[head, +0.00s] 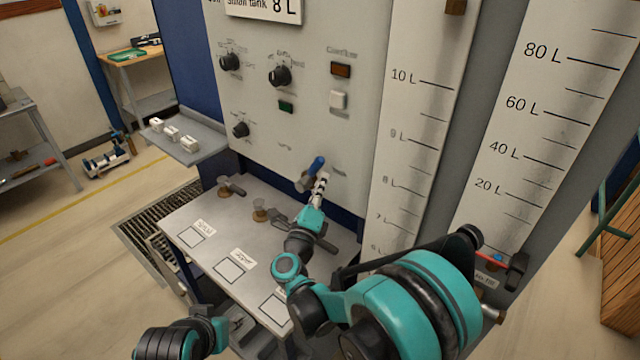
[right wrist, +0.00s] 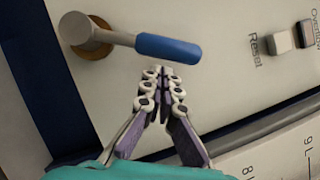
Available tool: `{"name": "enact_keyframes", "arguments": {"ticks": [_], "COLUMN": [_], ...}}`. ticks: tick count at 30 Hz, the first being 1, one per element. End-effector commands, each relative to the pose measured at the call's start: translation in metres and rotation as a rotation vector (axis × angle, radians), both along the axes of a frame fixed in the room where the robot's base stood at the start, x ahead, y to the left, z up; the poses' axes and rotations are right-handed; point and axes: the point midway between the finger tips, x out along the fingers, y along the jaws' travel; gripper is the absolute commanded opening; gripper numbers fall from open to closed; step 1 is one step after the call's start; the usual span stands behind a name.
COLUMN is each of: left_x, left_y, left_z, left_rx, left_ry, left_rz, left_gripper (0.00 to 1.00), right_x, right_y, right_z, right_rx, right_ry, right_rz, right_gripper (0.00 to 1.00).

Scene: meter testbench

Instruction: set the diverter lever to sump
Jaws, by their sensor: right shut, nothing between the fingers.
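The diverter lever has a blue handle (head: 317,166) on a grey shaft and a brass hub, set low on the pale panel. In the head view it points up and to the right. The right wrist view shows the blue handle (right wrist: 168,48) just beyond my fingertips. My right gripper (head: 321,184) is shut and empty, just below the handle; its closed fingers (right wrist: 160,75) show a small gap to the handle in the wrist view. My left arm shows at the bottom left of the head view, but I cannot make out its fingers.
The grey bench (head: 195,255) below has valve handles (head: 232,186) and labelled squares. Black knobs (head: 279,75) and buttons sit higher on the panel (head: 300,120). Tall litre scales (head: 520,120) stand at the right. A side shelf (head: 190,145) holds several white blocks.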

Motion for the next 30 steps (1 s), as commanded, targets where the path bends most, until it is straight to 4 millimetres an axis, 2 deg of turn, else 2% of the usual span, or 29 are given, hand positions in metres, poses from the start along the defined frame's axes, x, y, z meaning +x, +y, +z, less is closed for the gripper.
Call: {"name": "enact_keyframes", "arguments": {"ticks": [14, 30], "left_x": [0.000, 0.000], "left_y": [0.000, 0.000], "left_z": [0.000, 0.010], "left_rx": [0.000, 0.000], "left_ry": [0.000, 0.000], "left_rz": [0.000, 0.000], "left_gripper": [0.39, 0.39], "right_x": [0.002, 0.006], "right_y": [0.004, 0.009], "right_z": [0.003, 0.011], "right_rx": [-0.002, -0.071], "right_ry": [0.002, 0.063], "right_rz": [0.000, 0.001], "right_gripper": [0.00, 0.00]}}
